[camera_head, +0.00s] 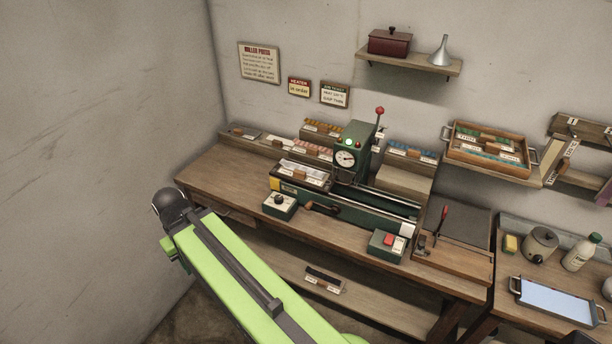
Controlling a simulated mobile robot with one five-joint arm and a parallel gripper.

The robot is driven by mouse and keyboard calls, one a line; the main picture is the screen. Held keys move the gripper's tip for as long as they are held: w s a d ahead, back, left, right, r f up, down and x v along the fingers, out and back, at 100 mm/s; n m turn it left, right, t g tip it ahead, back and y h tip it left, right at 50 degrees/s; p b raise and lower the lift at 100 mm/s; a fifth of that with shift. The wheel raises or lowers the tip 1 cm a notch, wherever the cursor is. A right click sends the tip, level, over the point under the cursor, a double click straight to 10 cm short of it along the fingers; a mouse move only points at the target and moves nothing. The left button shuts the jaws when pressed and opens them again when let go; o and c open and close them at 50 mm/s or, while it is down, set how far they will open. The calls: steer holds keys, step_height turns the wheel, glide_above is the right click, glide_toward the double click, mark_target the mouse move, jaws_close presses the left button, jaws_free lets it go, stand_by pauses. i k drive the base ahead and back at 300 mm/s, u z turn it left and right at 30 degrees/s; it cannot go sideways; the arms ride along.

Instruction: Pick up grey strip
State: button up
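I cannot tell for sure which piece is the grey strip. Pale, greyish strips lie in a labelled tray (301,176) at the left front of the green machine (350,190). A small dark strip (323,274) with pale labels lies on the lower shelf under the bench. Other small strips with labels lie along the back left of the bench, too small to tell their colour well. My green arm reaches up from the bottom to the bench's left front corner. My gripper does not show in this view.
The wooden bench (222,182) has bare room at its left. A second table at right holds a blue-bottomed tray (556,302). Wall shelves hang above.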

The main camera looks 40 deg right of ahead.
mark_target(300, 172)
steer(key=z, duration=0.05)
steer(key=i, duration=1)
steer(key=u, duration=0.05)
